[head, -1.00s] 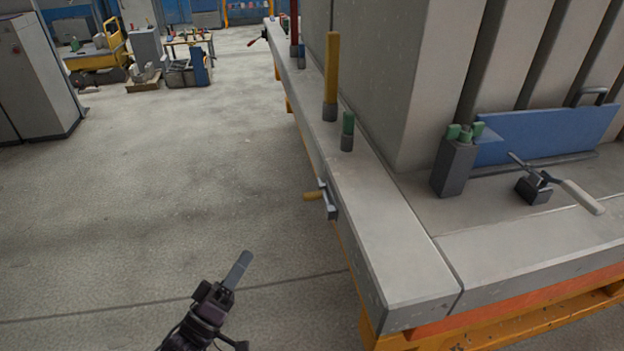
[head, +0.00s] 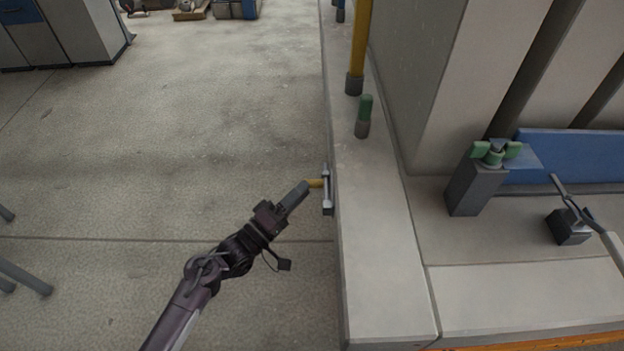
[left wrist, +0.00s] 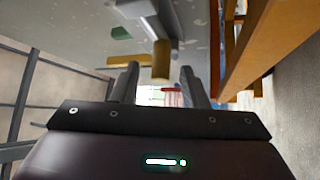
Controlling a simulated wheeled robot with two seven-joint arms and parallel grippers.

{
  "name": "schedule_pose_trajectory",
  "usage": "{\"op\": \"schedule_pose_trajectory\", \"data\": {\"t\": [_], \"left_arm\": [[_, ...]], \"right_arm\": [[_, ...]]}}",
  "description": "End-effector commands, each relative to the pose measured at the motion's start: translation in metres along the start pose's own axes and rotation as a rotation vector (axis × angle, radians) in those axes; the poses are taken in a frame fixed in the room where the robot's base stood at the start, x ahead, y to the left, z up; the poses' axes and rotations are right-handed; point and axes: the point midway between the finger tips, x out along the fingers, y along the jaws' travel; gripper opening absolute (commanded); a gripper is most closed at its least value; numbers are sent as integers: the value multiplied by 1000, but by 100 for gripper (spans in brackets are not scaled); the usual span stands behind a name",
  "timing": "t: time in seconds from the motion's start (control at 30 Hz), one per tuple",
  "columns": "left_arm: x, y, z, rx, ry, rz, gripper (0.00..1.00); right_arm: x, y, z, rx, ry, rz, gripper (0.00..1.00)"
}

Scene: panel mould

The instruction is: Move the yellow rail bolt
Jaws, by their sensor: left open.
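The yellow rail bolt (head: 316,183) sticks out from a grey metal bracket (head: 328,192) on the outer side of the concrete rail (head: 376,230). My left gripper (head: 303,190) is open, with its tips close to the bolt's free end in the head view. In the left wrist view the yellow bolt (left wrist: 161,60) shows ahead, between and just beyond the two open fingers (left wrist: 158,80). I cannot tell whether the fingers touch it. My right gripper is not in view.
A green-topped peg (head: 364,115) and a taller yellow post (head: 358,50) stand on the rail. A grey block with green parts (head: 476,185) and a dark block (head: 568,226) sit to the right. The floor left of the rail is mostly clear.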

Motion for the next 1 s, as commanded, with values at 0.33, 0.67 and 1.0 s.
{"op": "schedule_pose_trajectory", "data": {"t": [0.33,0.67,1.0], "left_arm": [[34,0,0,0,0,0,40],[34,0,0,1,0,1,27],[34,0,0,1,0,0,0]], "right_arm": [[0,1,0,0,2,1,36],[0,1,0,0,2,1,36],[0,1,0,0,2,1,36]]}}
